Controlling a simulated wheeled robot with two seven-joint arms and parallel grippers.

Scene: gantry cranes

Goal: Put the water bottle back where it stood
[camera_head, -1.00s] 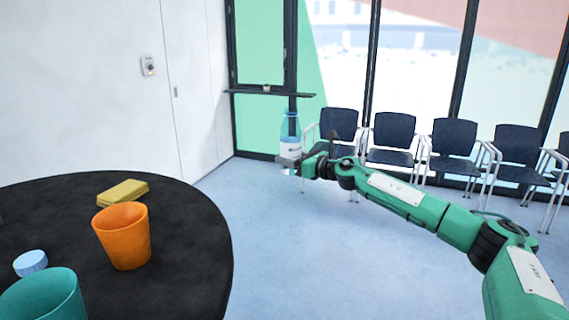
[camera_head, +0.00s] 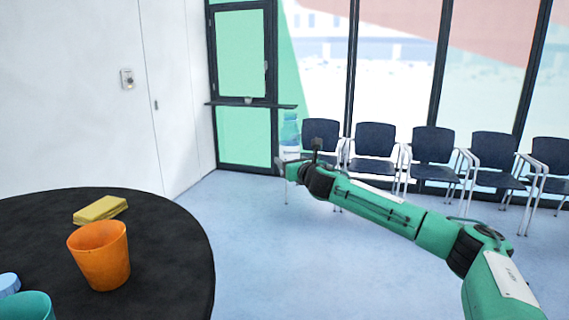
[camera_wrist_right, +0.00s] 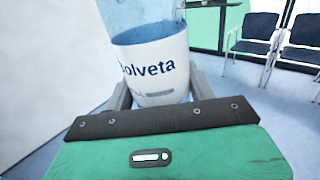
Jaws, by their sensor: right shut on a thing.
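The water bottle (camera_head: 289,137) is clear blue with a white label. It is upright in the air, in my right gripper (camera_head: 287,165), away from the black table. In the right wrist view the bottle (camera_wrist_right: 150,52) stands between the two grey fingers of the right gripper (camera_wrist_right: 158,95), which is shut on it. Its label reads "olveta" in part, and its top is out of that view. My left gripper is not in view.
The round black table (camera_head: 175,235) at left holds an orange cup (camera_head: 100,256), a yellow sponge-like block (camera_head: 100,210), a teal cup (camera_head: 27,307) and a blue lid-like thing (camera_head: 8,284). Chairs (camera_head: 375,145) line the windows. A narrow ledge (camera_head: 235,104) crosses the green door. Open floor lies between.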

